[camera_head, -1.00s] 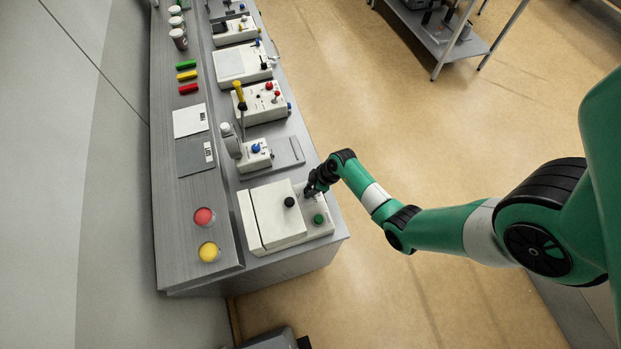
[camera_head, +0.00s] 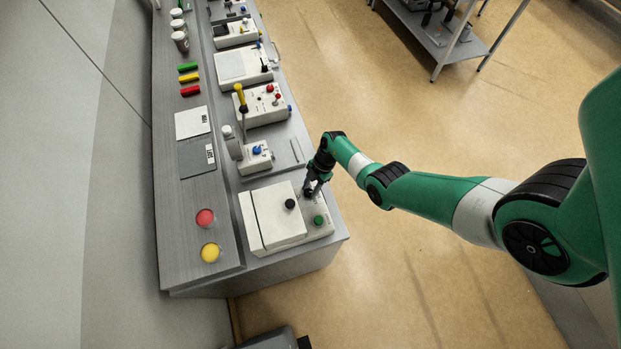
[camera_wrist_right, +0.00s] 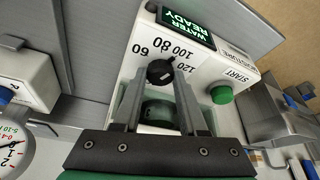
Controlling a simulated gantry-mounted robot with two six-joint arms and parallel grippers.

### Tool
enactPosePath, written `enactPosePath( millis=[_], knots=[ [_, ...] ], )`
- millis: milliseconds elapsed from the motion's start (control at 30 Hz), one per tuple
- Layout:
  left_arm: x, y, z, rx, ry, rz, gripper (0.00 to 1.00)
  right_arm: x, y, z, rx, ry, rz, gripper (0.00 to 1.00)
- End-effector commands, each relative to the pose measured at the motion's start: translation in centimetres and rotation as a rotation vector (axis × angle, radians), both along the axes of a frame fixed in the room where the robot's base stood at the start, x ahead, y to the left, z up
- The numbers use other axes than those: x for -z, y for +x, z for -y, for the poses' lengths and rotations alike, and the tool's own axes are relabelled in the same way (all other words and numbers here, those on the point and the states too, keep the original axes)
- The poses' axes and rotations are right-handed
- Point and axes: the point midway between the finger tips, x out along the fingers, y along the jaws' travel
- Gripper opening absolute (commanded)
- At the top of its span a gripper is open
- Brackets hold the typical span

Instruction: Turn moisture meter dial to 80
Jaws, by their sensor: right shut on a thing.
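The moisture meter (camera_head: 283,235) is a white box at the near end of the bench, with a lid and a black lid knob (camera_head: 290,204). Its black dial (camera_wrist_right: 159,70) shows in the right wrist view, with 60, 80, 100 and 120 printed around it. My right gripper (camera_head: 309,191) is at the dial and hides it in the head view. In the right wrist view the fingers (camera_wrist_right: 160,85) are shut on the dial. I cannot tell which number the dial points at. My left gripper is not in view.
A green START button (camera_wrist_right: 222,94) sits beside the dial, and it also shows in the head view (camera_head: 318,220). A display (camera_wrist_right: 187,29) reads WATER READY. A small device with a blue knob (camera_head: 257,150) stands farther along the bench. Red (camera_head: 205,217) and yellow (camera_head: 210,253) round items lie left of the meter.

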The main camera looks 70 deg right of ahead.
Motion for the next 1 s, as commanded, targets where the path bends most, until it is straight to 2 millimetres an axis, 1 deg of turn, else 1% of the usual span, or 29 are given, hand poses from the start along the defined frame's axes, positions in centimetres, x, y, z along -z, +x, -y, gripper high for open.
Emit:
enactPosePath(
  millis=[33, 500, 700, 1000],
  knots=[
    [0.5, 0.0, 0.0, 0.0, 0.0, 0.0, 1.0, 0.3, 0.1, 0.1, -0.043, 0.0, -0.001, 0.0],
    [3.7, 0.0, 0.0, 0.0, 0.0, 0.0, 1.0, 0.4, 0.4, 0.1, -0.485, -0.001, 0.0, 0.0],
    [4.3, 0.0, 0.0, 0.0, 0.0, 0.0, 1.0, 0.3, 0.6, 0.2, -0.585, -0.001, 0.0, 0.0],
    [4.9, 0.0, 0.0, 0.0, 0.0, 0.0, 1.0, 0.3, 0.7, 0.3, -0.679, -0.002, 0.002, 0.0]
  ],
)
